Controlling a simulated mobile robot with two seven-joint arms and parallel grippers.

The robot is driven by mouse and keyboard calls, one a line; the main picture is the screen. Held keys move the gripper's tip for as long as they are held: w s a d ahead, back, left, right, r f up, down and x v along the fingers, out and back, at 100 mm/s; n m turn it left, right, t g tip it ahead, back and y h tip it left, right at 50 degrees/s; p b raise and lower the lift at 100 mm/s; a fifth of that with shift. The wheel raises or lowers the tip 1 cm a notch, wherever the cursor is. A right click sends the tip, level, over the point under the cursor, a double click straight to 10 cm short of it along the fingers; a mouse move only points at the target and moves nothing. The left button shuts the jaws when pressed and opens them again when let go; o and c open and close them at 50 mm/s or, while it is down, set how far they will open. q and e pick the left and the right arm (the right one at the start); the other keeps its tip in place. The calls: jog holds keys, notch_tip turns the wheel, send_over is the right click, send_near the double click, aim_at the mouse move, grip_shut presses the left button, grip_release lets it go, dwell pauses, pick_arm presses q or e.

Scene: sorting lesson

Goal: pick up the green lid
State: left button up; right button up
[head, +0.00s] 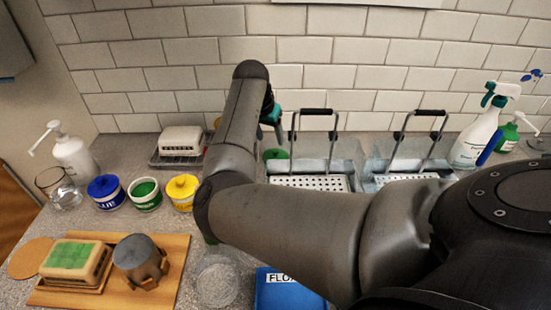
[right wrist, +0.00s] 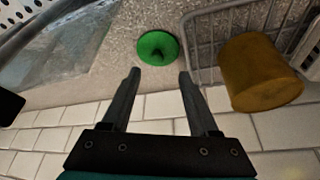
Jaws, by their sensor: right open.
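The green lid (head: 275,154) is a small round disc lying on the grey counter near the back wall, left of the left wire-handled basin, partly hidden by my right arm. In the right wrist view the green lid (right wrist: 158,46) shows whole, with a dark knob at its middle. My right gripper (right wrist: 158,74) is open and empty, its two fingertips on either side of the lid's line and short of it. In the head view the right gripper (head: 271,122) is mostly hidden behind its arm, above the lid. My left gripper is not in view.
A brown cylinder (right wrist: 260,72) and a wire rack (right wrist: 203,50) are right of the lid in the wrist view. The tiled wall (head: 190,62) is close behind.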

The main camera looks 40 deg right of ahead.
jog(key=x, duration=0.4)
jog(key=b+x, duration=0.1)
jog(key=x, duration=0.1)
jog(key=shift+s+d+f, duration=0.2)
jog(key=shift+f, duration=0.1)
jog(key=shift+c, duration=0.4)
grip_shut()
